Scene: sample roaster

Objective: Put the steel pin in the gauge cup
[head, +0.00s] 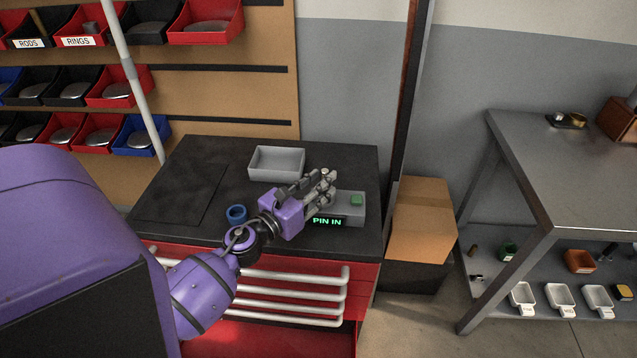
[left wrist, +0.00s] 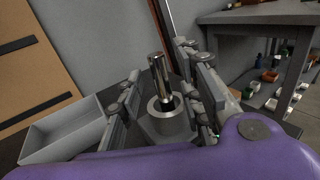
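The steel pin (left wrist: 157,78) is a shiny cylinder in the left wrist view. It stands, leaning slightly, with its lower end inside the dark opening of the round grey gauge cup (left wrist: 171,124). My left gripper (head: 321,184) is over the gauge in the head view. In the left wrist view its fingers are spread on either side of the pin, with visible gaps, so it is open. The gauge (head: 352,207) is a grey box with a green button and a lit display (head: 327,221) reading "PIN IN". In the head view my gripper largely hides the cup. My right gripper is not in view.
A grey tray (head: 277,162) lies behind the gripper on the dark bench top (head: 205,160). A blue ring-shaped part (head: 236,213) is beside my left wrist. A post (head: 408,120) and a cardboard box (head: 423,220) stand right of the bench. The bench's left side is clear.

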